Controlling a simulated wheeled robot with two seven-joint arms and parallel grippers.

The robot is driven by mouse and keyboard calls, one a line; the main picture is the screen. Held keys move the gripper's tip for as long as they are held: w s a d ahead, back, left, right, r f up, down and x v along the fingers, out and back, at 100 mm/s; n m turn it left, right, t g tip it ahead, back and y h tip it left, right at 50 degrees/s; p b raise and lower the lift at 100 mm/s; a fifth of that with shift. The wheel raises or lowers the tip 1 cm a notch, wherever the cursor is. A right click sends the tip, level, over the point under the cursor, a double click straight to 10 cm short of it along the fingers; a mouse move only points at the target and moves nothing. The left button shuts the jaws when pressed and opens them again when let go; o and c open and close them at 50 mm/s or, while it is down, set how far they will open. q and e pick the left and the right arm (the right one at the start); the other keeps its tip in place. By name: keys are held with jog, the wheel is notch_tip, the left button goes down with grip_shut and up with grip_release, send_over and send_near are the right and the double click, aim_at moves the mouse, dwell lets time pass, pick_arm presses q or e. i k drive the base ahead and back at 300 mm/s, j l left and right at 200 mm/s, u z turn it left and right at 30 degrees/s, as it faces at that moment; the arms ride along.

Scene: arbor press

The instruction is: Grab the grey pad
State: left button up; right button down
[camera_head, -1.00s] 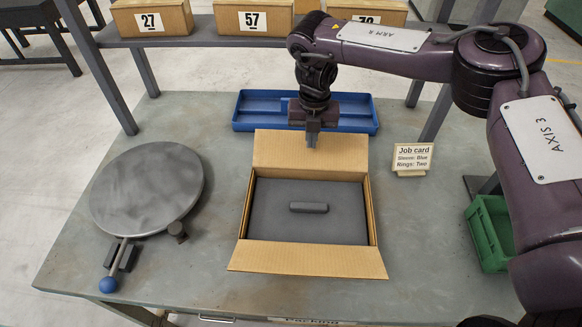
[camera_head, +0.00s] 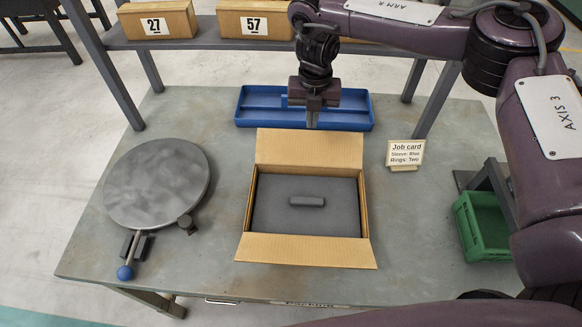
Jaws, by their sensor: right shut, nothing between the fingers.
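The grey pad (camera_head: 275,222) lies flat inside an open cardboard box (camera_head: 307,251) in the middle of the table. A small raised grey grip (camera_head: 307,201) stands on the pad's middle. My right gripper (camera_head: 312,121) is shut and empty, pointing down above the box's far flap, beyond the pad and apart from it. My left gripper is not in view.
A blue tray (camera_head: 355,117) lies behind the box. A round grey plate (camera_head: 157,183) with a blue-knobbed lever (camera_head: 125,272) is at left. A job card (camera_head: 405,153) and a green bin (camera_head: 482,222) are at right. Numbered boxes (camera_head: 157,22) sit on the rear shelf.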

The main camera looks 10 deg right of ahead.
aim_at(285, 205)
jog(key=k, duration=1.5)
